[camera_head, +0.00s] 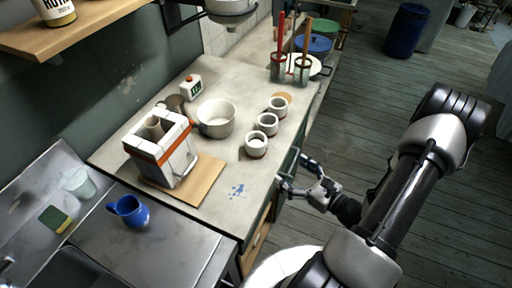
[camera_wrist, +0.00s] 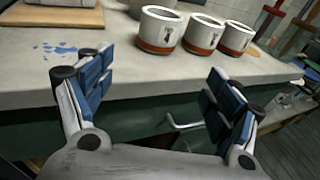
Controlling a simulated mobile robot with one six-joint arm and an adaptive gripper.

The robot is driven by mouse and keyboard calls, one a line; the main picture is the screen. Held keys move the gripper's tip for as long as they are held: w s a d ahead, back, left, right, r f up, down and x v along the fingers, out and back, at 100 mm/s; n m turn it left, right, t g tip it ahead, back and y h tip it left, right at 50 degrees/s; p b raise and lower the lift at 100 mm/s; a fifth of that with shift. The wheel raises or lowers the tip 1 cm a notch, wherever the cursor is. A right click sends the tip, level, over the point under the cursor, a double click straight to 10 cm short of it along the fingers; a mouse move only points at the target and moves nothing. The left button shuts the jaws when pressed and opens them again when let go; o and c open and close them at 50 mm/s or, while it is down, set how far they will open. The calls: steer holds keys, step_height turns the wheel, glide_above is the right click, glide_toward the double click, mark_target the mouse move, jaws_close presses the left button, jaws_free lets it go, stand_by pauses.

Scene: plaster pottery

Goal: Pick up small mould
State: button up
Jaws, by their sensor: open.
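Three small round white pieces with brown-orange bases and open tops, possibly the small moulds, stand in a row along the counter's right edge: near (camera_head: 256,146), middle (camera_head: 267,124) and far (camera_head: 278,107). In the wrist view they show as near (camera_wrist: 160,29), middle (camera_wrist: 203,34) and far (camera_wrist: 235,39), upright, each with a dark mark. A larger white block mould with an orange band (camera_head: 177,161) stands on a wooden board. I cannot tell which is meant. My gripper (camera_head: 296,172) is open and empty, beside the counter's front edge; its blue-padded fingers are spread in the wrist view (camera_wrist: 160,68).
A white pot (camera_head: 216,118) and a small timer-like box (camera_head: 190,88) stand behind the row. A blue jug (camera_head: 129,211) is at the near left. The counter around a blue paint stain (camera_head: 237,190) is clear.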

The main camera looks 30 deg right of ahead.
mark_target(263, 152)
steer(key=b+x, duration=0.1)
steer(key=x, duration=0.7)
steer(key=shift+b, duration=0.3)
steer(key=shift+a+r+b+x, duration=0.1)
steer(key=shift+r+b+x, duration=0.15)
steer(key=shift+x, duration=0.7)
steer(key=shift+a+r+b+x, duration=0.1)
steer(key=shift+b+x, duration=0.2)
steer(key=shift+x, duration=0.7)
steer(key=shift+a+r+b+x, duration=0.1)
steer(key=shift+r+b+x, duration=0.15)
steer(key=shift+x, duration=0.7)
steer(key=shift+c, duration=0.3)
steer(key=c, duration=1.3)
